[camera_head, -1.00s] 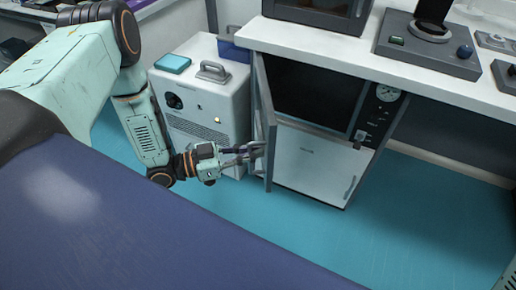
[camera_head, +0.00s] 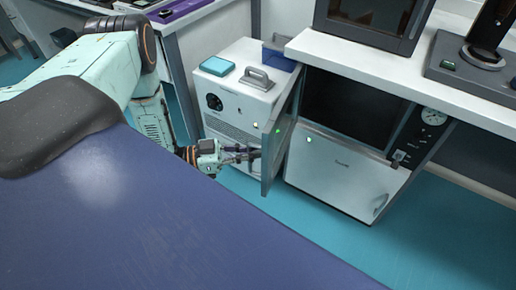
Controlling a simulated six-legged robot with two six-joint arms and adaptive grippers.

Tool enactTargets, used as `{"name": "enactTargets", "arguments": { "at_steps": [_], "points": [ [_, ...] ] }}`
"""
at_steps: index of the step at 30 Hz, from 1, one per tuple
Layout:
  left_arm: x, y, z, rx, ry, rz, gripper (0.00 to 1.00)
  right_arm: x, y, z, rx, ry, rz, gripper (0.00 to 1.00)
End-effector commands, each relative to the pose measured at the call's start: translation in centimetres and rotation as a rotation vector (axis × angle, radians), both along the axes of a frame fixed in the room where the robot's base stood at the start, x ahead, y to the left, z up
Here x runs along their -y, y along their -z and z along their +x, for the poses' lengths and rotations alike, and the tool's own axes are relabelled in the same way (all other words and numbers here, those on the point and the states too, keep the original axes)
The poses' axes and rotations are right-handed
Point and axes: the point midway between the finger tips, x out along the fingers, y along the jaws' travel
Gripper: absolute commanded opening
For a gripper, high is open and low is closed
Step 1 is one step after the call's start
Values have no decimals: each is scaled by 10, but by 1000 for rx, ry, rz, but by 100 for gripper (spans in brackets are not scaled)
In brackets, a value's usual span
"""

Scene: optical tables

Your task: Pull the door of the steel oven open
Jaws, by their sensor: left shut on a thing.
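The steel oven (camera_head: 338,170) stands under the white counter. Its upper part has a dark opening (camera_head: 350,112), with a white panel below and a round gauge at the right. Its door (camera_head: 282,138) is hinged at the left and stands swung out, seen nearly edge-on. My left gripper (camera_head: 252,154) comes in from the left at the outer side of the door. It is shut on the door's handle, though the fingertips are small and the handle is mostly hidden. My right gripper is not in view.
A white wheeled-looking unit (camera_head: 232,108) with a grey handle and a teal box (camera_head: 217,66) on top stands close left of the door. A dark-windowed appliance (camera_head: 372,18) sits on the counter (camera_head: 420,75). Teal floor (camera_head: 300,215) is clear in front.

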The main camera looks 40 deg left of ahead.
Motion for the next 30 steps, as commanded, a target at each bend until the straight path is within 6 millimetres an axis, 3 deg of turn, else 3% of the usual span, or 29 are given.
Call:
{"name": "enactTargets", "arguments": {
  "at_steps": [17, 18, 25, 30],
  "points": [
    [-7, 3, -7, -14, 8, -4, 0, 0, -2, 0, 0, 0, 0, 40],
    [-7, 3, -7, -14, 8, -4, 10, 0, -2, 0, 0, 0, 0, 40],
    [-8, 2, -6, -9, 5, -2, 30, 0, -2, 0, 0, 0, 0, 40],
    [-8, 1, -5, -5, 4, -2, 32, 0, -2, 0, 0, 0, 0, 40]
  ]
}}
